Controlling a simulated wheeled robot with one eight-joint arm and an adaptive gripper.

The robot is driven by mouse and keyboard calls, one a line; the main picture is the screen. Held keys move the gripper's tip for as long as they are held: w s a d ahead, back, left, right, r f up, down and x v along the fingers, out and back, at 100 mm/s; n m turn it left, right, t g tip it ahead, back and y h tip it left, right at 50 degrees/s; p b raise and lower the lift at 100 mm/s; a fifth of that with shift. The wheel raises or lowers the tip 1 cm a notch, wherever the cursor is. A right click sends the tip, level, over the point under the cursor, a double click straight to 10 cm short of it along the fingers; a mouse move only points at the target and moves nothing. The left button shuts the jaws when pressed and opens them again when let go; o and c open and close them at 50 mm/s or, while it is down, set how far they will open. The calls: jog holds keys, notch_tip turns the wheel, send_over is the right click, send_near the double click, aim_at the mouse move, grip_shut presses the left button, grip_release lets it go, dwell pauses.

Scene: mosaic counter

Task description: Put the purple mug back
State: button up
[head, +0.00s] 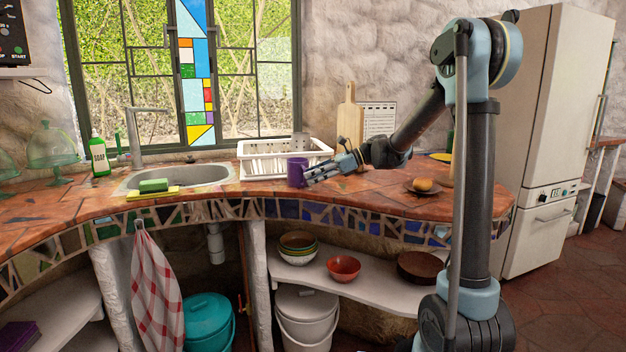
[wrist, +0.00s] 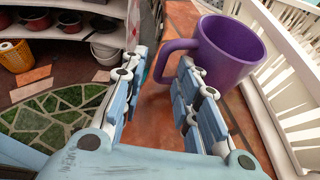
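The purple mug (head: 297,172) stands upright on the tiled counter, just in front of the white dish rack (head: 262,158). In the wrist view the mug (wrist: 229,52) is close beyond the fingertips, beside the rack's slats (wrist: 272,105). Its handle points left, toward the space between the fingers. My gripper (head: 318,173) is at the mug's right side in the head view. In the wrist view my gripper (wrist: 160,75) has its two fingers apart, with no object clearly held. Whether a finger touches the mug cannot be told.
The sink (head: 178,178) with a sponge (head: 153,185) at its front edge lies left of the rack. A wooden cutting board (head: 349,128) stands behind. A plate with a round orange-brown item (head: 422,184) sits to the right. The counter's curved front edge is near the gripper.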

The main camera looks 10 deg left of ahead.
jog(key=v, duration=1.1)
jog(key=s+d+f+n+h, duration=0.1)
jog(key=s, duration=0.1)
jog(key=s+d+f+n+t+h, duration=0.1)
jog(key=s+d, duration=0.1)
jog(key=s, duration=0.1)
jog(key=s+d+f+n, duration=0.1)
jog(key=s+d, duration=0.1)
jog(key=s, duration=0.1)
jog(key=shift+s+d+f+t+h, duration=0.1)
jog(key=shift+s+t+h, duration=0.2)
jog(key=shift+h, duration=0.1)
jog(key=s+d+f+n+t+h, duration=0.3)
jog(key=s+d+f+n+h, duration=0.7)
jog(key=s+d+f, duration=1)
jog(key=s+d+n, duration=0.2)
jog(key=s+d, duration=0.1)
jog(key=s, duration=0.1)
jog(key=shift+s+f+n, duration=0.25)
jog(key=shift+f+n, duration=0.05)
jog(key=shift+n, duration=0.1)
jog(key=shift+a, duration=0.1)
jog(key=shift+w+f, duration=0.2)
jog(key=shift+w, duration=0.2)
